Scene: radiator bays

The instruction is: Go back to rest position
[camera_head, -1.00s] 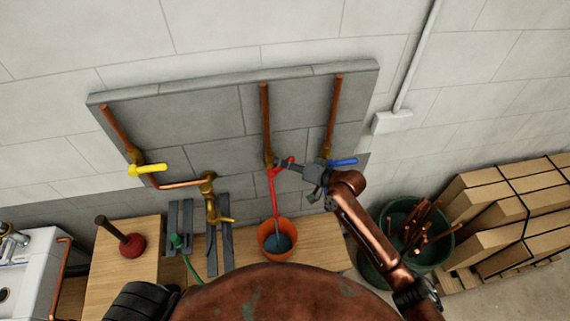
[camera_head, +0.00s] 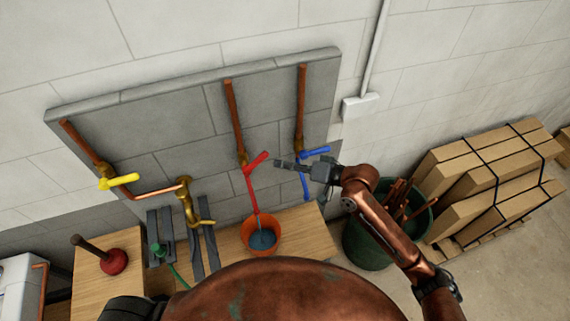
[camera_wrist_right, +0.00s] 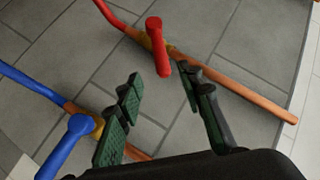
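My right gripper (camera_head: 288,165) is in front of the grey wall panel, between the red and blue valves. In the right wrist view its two fingers (camera_wrist_right: 165,100) are apart, with nothing between their tips. The red valve handle (camera_head: 257,160) sits on the middle copper pipe and also shows beyond the fingers in the right wrist view (camera_wrist_right: 157,45). The blue valve handle (camera_head: 316,151) is just above the gripper in the head view and at lower left in the right wrist view (camera_wrist_right: 66,145). My left gripper is not in view.
A yellow valve handle (camera_head: 119,181) is at the panel's left. An orange bucket (camera_head: 247,236) with water stands on the wooden bench under the red spout. A green bin (camera_head: 372,244) of copper pipes stands behind my right arm, beside strapped cartons (camera_head: 470,180). A plunger (camera_head: 113,262) is at left.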

